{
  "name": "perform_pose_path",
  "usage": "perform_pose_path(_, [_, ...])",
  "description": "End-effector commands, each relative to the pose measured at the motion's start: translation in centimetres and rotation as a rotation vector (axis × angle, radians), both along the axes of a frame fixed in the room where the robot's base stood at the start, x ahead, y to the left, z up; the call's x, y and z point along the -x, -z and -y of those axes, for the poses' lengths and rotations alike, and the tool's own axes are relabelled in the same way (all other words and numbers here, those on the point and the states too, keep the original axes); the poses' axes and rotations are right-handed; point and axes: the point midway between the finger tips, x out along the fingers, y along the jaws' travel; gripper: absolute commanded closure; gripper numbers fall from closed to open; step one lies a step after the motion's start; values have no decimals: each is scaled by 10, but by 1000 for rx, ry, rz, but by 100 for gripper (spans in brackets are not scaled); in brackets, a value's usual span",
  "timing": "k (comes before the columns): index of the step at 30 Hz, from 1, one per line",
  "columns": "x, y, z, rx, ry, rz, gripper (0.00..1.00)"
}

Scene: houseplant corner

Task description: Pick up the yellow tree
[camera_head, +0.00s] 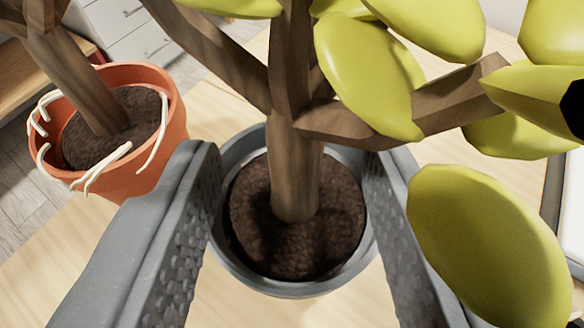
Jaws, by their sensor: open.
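The yellow tree has a brown trunk (297,180), branches and large yellow-green leaves (490,245). It stands upright in a grey pot (290,290) filled with dark soil (265,240), on a light wooden table. My gripper (288,160) is open, one finger at the left of the pot and one at the right, with the trunk between them. There is a gap between the trunk and each finger. The fingers overlap the pot's sides in the view, and I cannot tell whether they touch it. A leaf hides part of the right finger.
An orange pot (150,180) with white root-like strands over its rim and another trunk (75,80) stands at the left. The wooden table (50,240) is bare at the lower left. White drawers (130,30) stand behind. A dark-edged object (555,180) is at the right edge.

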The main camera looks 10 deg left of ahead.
Motion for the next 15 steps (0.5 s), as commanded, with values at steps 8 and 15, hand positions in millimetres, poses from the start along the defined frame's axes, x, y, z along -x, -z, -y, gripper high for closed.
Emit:
perform_pose_path(8, [-22, 10, -5, 1, 2, 1, 60])
perform_pose_path(15, [-22, 9, -5, 0, 1, 1, 76])
